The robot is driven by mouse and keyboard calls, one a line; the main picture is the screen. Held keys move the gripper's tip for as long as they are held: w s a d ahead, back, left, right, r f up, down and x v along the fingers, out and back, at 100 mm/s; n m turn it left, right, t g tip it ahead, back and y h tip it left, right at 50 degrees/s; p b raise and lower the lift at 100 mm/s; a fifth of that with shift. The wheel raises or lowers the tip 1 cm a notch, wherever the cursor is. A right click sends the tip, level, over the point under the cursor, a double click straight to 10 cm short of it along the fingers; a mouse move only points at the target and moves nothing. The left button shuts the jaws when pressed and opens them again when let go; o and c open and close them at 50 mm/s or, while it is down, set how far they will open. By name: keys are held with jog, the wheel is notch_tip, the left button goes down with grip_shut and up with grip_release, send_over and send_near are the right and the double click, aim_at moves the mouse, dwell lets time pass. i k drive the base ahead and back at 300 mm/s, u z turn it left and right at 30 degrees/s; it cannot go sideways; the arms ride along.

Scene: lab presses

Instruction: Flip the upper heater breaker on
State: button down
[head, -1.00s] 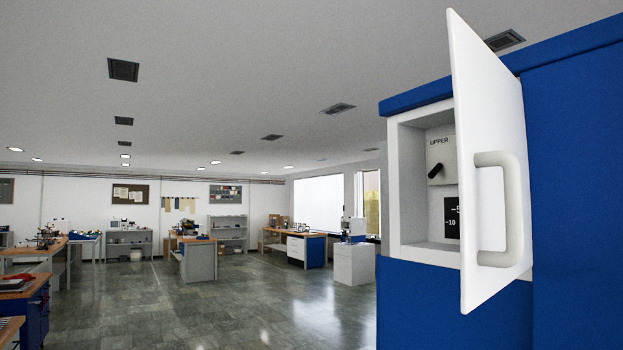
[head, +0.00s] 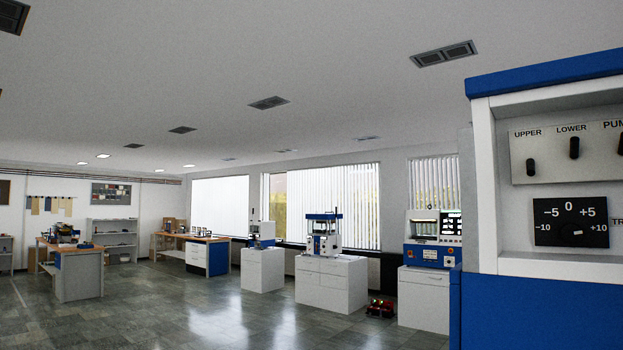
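The upper heater breaker (head: 531,167) is a black toggle under the label UPPER, on a light grey plate (head: 550,172) inside an open cabinet (head: 483,190) at the right. Its toggle sits lower than that of the LOWER breaker (head: 574,148) beside it. A third toggle (head: 620,145), under a label cut off after "PUM", is at the right picture edge. The cabinet door is not visible in the head view. My gripper is not in view.
Below the breakers is a black dial plate (head: 571,236) marked -10 to +10. The cabinet's blue lower body (head: 530,315) fills the lower right. Open grey floor (head: 240,310) lies to the left. White cabinets with presses (head: 325,280) stand behind by the windows.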

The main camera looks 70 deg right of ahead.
aim_at(530, 162)
jog(key=i, duration=1.45)
jog(key=z, duration=1.65)
jog(key=k, duration=0.1)
jog(key=z, duration=2.8)
jog(key=i, duration=1.45)
jog(key=z, duration=0.1)
